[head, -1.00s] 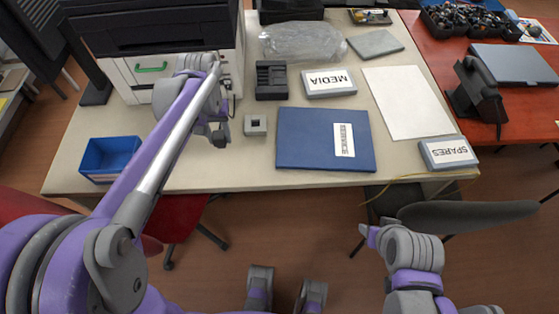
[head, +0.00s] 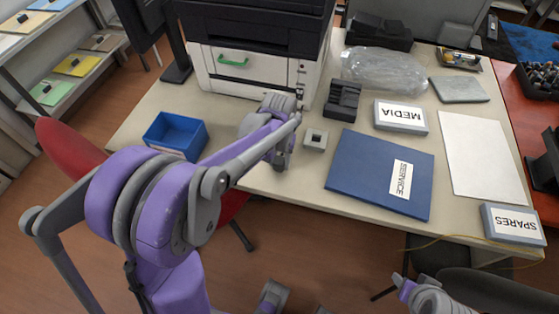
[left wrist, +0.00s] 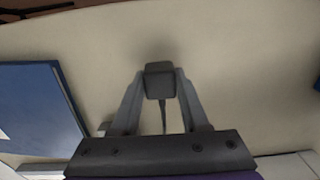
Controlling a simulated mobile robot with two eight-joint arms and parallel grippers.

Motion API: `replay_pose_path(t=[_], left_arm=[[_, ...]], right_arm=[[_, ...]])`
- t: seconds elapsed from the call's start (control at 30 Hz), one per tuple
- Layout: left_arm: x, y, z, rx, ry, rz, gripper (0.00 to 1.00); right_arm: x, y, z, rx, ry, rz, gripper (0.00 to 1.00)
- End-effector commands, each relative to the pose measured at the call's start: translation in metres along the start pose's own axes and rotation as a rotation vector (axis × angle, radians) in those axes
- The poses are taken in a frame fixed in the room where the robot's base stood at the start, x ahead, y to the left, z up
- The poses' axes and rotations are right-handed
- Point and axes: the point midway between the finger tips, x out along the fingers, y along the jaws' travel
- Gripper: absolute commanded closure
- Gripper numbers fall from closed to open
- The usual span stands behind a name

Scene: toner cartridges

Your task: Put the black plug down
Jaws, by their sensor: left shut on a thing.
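My left gripper (head: 281,162) is over the table (head: 268,184) near its front edge, between the blue bin and the small grey block. In the left wrist view, the left gripper (left wrist: 159,84) is shut on the black plug (left wrist: 159,72), a dark blocky piece with a thin dark cord trailing back between the fingers. Bare table lies around the plug in that view; I cannot tell whether it touches the surface. In the head view the plug is too small and covered to make out. My right gripper is not in view; only part of my right arm shows at the bottom right.
A grey block with a square opening (head: 316,139) stands just right of the gripper. The blue SERVICE folder (head: 365,173) lies further right, the blue bin (head: 178,133) left. A printer (head: 238,82), black holder (head: 342,100) and MEDIA box (head: 401,116) stand behind.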

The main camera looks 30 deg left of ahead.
Motion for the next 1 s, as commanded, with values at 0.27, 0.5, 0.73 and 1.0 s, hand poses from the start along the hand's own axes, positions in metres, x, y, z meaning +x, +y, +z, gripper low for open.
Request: replay_pose_path(t=[0.27, 0.5, 0.73, 1.0], left_arm=[[0.004, 0.000, 0.000, 0.000, 0.000, 0.000, 1.00], [0.003, 0.000, 0.000, 0.000, 0.000, 0.000, 0.26], [0.002, 0.000, 0.000, 0.000, 0.000, 0.000, 0.26], [-0.034, 0.000, 0.000, -0.001, 0.000, 0.000, 0.26]], right_arm=[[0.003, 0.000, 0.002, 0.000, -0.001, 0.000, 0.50], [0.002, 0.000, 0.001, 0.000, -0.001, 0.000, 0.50], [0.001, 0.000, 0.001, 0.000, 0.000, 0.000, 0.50], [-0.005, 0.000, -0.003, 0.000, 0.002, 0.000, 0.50]])
